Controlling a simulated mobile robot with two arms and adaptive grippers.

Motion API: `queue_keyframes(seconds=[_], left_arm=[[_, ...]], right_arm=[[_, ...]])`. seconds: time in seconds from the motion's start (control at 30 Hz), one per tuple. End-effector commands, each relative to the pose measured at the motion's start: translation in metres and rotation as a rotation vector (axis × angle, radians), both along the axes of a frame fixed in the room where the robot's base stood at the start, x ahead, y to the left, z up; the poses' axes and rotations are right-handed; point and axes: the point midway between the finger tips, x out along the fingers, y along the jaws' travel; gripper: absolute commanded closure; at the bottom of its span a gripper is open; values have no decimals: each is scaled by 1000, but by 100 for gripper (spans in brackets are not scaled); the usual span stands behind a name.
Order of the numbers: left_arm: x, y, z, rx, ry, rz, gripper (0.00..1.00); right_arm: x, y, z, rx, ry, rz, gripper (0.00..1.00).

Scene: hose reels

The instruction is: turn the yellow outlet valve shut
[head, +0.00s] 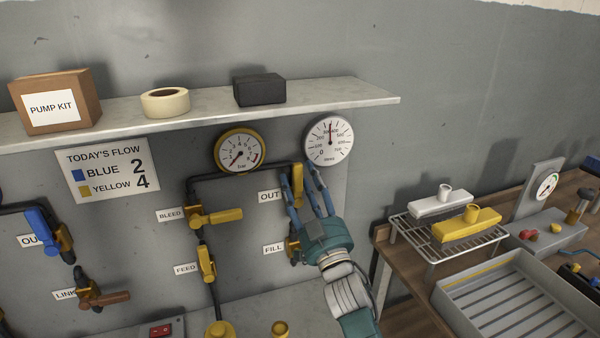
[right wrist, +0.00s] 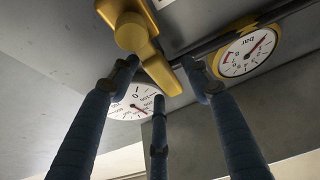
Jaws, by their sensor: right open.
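The yellow outlet valve (head: 297,172) is on the wall panel beside the OUT label (head: 270,196), with its handle standing upright in the head view. In the right wrist view the yellow handle (right wrist: 154,66) slants down from its round hub. My right gripper (head: 300,182) is open at this valve, its blue fingers spread around the handle. In the right wrist view a fingertip lies on either side of the handle, and a third finger is below its end. I cannot tell whether any finger touches it. My left gripper is not in view.
Above are a yellow-rimmed gauge (head: 238,150), a white gauge (head: 328,141) and a shelf (head: 340,96). The BLEED valve (head: 215,217), FEED valve (head: 206,263) and partly hidden FILL valve (head: 292,248) are close by. A rack (head: 430,240) and grey tray (head: 515,305) stand at right.

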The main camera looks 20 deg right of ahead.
Motion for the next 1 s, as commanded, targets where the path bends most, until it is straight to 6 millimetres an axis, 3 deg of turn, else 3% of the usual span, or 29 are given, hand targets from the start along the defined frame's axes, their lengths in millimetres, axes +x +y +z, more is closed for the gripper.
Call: queue_keyframes(seconds=[0.13, 0.43, 0.47, 0.7, 1.0], left_arm=[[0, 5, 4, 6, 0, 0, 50], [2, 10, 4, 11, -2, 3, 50], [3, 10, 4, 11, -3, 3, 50], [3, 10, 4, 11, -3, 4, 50], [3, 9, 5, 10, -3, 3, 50]], right_arm=[[11, 0, 5, 1, 0, 0, 52], [14, 1, 5, 1, 1, 0, 52], [14, 1, 5, 1, 1, 0, 54], [14, 1, 5, 0, 1, 0, 100], [14, -5, 5, 14, 1, -1, 100]])
